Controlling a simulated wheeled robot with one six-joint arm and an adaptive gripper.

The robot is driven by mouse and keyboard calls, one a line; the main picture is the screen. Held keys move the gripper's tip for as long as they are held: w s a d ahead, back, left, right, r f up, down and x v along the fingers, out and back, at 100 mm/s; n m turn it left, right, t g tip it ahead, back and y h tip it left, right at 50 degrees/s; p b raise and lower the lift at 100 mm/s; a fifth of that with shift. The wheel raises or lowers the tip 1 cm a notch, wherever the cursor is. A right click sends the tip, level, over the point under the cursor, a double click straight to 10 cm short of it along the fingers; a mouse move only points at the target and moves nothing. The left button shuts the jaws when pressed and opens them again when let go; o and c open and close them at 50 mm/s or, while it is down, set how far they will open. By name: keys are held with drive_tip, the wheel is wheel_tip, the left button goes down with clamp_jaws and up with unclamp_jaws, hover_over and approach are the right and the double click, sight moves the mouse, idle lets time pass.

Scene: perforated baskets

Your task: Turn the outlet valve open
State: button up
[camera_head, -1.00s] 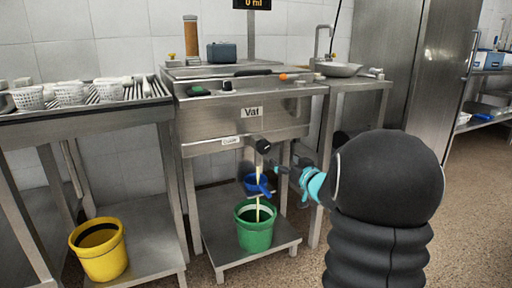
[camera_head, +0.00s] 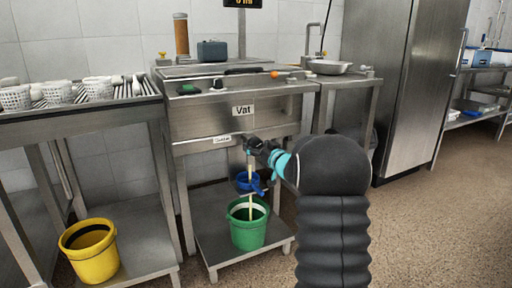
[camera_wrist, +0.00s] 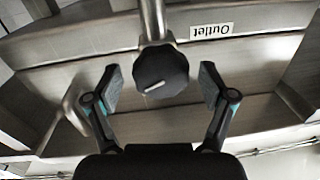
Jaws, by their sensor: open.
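The outlet valve is a black faceted knob (camera_wrist: 160,72) with a pale line mark, on a metal pipe under the vat. An "Outlet" label (camera_wrist: 212,30) shows upside down beside it in the wrist view. My gripper (camera_wrist: 158,85) is open, with one finger on each side of the knob and a visible gap on both sides. In the head view my gripper (camera_head: 258,146) is at the vat's front and largely hides the knob. A pale stream (camera_head: 250,180) runs down below the outlet, past a blue strainer (camera_head: 245,182), into a green bucket (camera_head: 248,232).
The steel vat (camera_head: 215,125) stands above a low shelf (camera_head: 212,250). A yellow bucket (camera_head: 92,262) stands on the left shelf. White perforated baskets (camera_head: 58,93) stand on the left drain table. Open floor lies to the right.

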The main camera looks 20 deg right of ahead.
drive_tip(key=shift+w+a, duration=0.1)
drive_tip(key=shift+w, duration=0.45)
drive_tip(key=c, duration=1.2)
drive_tip(key=shift+o, duration=0.2)
drive_tip(key=shift+n+b, duration=0.6)
drive_tip(key=shift+n, duration=0.9)
drive_tip(key=o, duration=1.2)
drive_tip(key=shift+c, duration=0.2)
drive_tip(key=s+d, duration=0.1)
drive_tip(key=s, duration=1.1)
drive_tip(key=shift+d+r, duration=0.15)
drive_tip(key=shift+d, duration=0.05)
